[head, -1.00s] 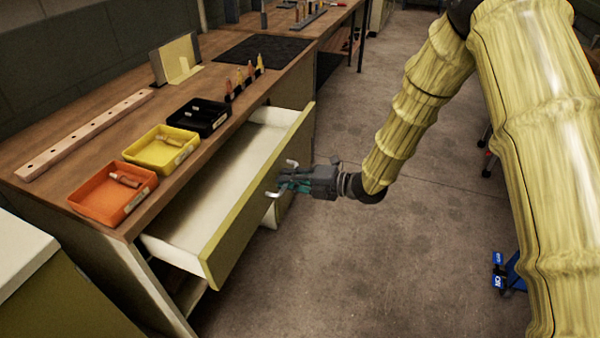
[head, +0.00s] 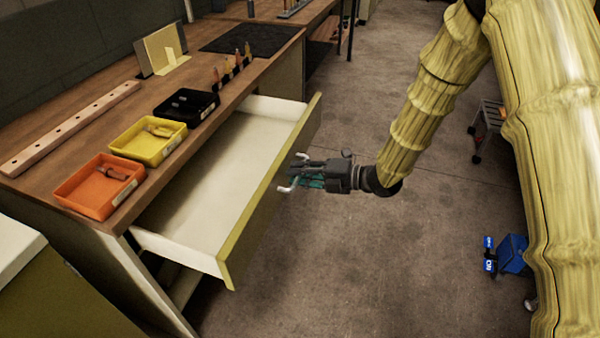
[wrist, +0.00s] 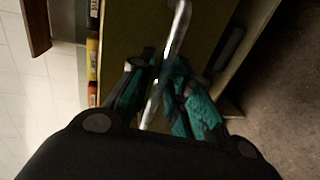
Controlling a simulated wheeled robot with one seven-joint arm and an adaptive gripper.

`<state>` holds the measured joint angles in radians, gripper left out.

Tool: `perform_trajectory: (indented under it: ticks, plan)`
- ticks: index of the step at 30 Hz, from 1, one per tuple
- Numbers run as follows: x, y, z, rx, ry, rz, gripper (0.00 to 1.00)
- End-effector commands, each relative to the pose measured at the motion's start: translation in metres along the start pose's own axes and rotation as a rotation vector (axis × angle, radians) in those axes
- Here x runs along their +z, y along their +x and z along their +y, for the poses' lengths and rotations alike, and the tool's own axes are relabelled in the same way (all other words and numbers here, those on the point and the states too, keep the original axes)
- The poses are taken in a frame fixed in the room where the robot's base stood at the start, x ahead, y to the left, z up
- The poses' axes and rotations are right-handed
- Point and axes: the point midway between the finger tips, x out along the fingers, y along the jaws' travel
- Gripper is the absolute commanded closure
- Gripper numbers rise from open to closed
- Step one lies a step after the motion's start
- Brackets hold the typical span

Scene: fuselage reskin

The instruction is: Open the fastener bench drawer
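The fastener bench drawer (head: 205,200) stands well out from under the bench top in the head view, with its white inside showing empty. Its olive front (head: 268,197) carries a silver bar handle (head: 286,188). My gripper (head: 303,180) is at this handle, in front of the drawer. In the wrist view the handle (wrist: 178,30) runs between the teal fingers of my gripper (wrist: 163,92), which are closed in around it. The exact finger contact is dark and partly hidden.
On the wooden bench top (head: 215,88) stand an orange bin (head: 85,205), a yellow bin (head: 140,152) and a black bin (head: 180,112). A white-topped cabinet (head: 15,245) is at the lower left. A blue object (head: 512,253) lies on the floor at right. The floor (head: 360,260) before the drawer is clear.

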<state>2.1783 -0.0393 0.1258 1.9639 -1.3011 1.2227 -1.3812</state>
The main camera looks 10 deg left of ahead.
Motion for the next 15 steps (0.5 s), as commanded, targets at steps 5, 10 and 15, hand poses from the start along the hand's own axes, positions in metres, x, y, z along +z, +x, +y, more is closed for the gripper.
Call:
perform_trajectory:
  ticks: [5,10,15]
  plan:
    - [0.001,-0.001,0.001,0.001,-0.001,-0.001,0.81]
    - [0.001,-0.01,0.001,0.001,-0.001,-0.002,0.81]
    - [0.001,-0.035,0.001,0.001,-0.001,-0.003,0.81]
